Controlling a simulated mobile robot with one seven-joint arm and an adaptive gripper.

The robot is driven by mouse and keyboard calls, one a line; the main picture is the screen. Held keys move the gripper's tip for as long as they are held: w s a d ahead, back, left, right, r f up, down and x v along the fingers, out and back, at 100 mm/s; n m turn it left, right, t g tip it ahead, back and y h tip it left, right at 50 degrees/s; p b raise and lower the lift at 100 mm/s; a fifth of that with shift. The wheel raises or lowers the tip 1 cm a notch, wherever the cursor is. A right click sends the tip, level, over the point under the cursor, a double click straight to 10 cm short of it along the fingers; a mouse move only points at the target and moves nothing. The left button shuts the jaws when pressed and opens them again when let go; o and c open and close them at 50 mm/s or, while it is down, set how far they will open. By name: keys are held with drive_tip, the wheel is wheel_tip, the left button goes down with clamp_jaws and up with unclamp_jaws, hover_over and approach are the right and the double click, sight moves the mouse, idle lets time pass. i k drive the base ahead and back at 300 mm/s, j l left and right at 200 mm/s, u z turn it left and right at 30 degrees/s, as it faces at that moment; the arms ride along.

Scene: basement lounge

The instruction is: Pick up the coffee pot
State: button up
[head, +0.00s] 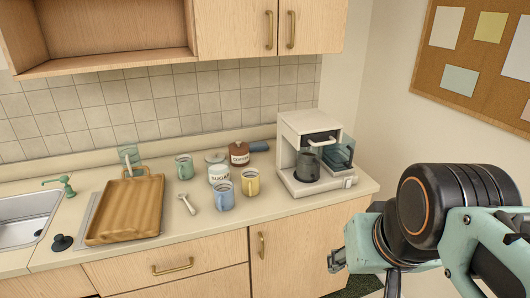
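The coffee pot (307,165) is a dark, see-through carafe standing upright in the white coffee maker (302,127), on its base plate under the brewing head. The coffee maker stands at the right end of the counter. My gripper (336,261) is at the lower right, in front of and below the counter's right end, well apart from the pot. Only a small dark part of its fingers shows, and its opening cannot be made out. The side of the pot facing the wall is hidden.
Left of the coffee maker stand a blue mug (225,196), a yellow mug (250,182), a green mug (184,167), a sugar jar (219,174) and a brown coffee jar (239,159). A wooden tray (125,215) and sink (28,218) lie further left. Upper cabinets (270,28) overhang the counter.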

sight(308, 165)
drive_tip(key=i+j+z, duration=0.2)
drive_tip(key=i, duration=0.2)
drive_tip(key=i+j+z, duration=0.15)
drive_tip(key=i+j, duration=0.6)
drive_tip(key=l+z, duration=0.15)
